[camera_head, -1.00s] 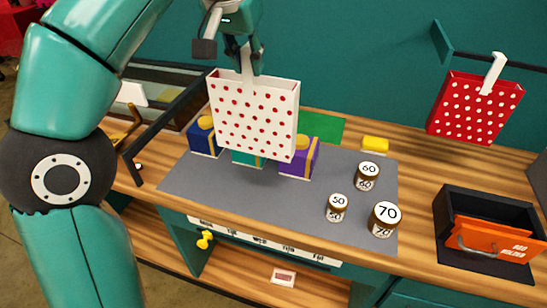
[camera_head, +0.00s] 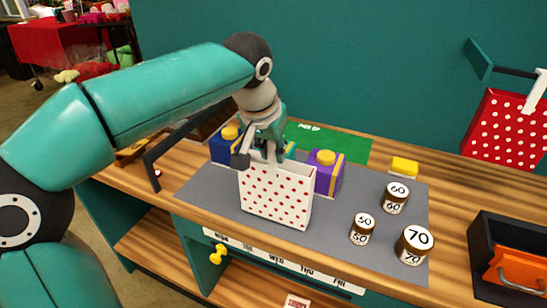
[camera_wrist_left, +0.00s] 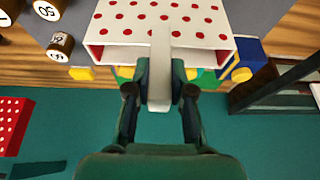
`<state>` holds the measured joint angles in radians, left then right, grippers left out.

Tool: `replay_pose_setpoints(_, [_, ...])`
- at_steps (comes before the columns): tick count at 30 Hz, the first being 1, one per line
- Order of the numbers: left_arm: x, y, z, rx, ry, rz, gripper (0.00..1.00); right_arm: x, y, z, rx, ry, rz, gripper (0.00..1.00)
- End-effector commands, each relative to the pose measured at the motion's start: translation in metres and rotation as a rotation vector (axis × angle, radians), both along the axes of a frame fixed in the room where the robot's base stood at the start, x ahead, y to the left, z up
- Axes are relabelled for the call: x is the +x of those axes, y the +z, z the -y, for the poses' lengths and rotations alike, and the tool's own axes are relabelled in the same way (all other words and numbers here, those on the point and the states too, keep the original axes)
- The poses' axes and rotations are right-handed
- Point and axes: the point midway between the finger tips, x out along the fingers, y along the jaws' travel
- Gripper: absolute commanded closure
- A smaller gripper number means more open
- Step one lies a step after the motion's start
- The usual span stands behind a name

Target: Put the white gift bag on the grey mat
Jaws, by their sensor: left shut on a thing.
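The white gift bag (camera_head: 277,197) with red dots is upright at the front left part of the grey mat (camera_head: 335,212). I cannot tell whether its base touches the mat or hangs just above it. My left gripper (camera_head: 262,152) is above the bag, shut on its white handle. In the left wrist view the fingers (camera_wrist_left: 160,82) close on the handle strap (camera_wrist_left: 160,58), with the dotted bag (camera_wrist_left: 120,18) beyond. My right gripper is not in view.
A blue box (camera_head: 226,147) and a purple box (camera_head: 327,173) stand behind the bag. Brown jars marked 50 (camera_head: 362,229), 60 (camera_head: 396,198) and 70 (camera_head: 413,245) stand to the right. A red dotted bag (camera_head: 505,127) hangs at the right. A black frame (camera_head: 152,160) is left.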

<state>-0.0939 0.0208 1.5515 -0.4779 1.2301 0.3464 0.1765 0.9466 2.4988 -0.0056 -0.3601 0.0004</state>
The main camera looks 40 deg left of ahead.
Motion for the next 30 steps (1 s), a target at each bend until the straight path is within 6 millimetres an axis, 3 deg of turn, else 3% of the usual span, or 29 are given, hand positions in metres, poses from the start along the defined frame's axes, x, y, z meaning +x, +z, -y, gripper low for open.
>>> replay_pose_setpoints(3, [-0.0005, -0.0129, -0.0006, -0.001, 0.002, 0.000, 1.00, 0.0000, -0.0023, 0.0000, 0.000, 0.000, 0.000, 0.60])
replay_pose_setpoints(14, [-0.0002, -0.0171, -0.0004, 0.000, 0.001, 0.001, 1.00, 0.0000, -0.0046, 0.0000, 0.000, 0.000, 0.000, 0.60])
replay_pose_setpoints(15, [-0.0002, -0.0168, -0.0004, 0.000, 0.001, 0.001, 0.75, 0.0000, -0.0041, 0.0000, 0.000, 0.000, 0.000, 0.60])
replay_pose_setpoints(19, [-0.0002, -0.0163, -0.0003, 0.000, 0.001, 0.000, 0.53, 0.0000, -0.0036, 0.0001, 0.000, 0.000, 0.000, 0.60])
replay_pose_setpoints(30, [0.0000, -0.0126, -0.0001, 0.000, 0.000, 0.000, 0.53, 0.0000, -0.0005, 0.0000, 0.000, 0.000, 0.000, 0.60])
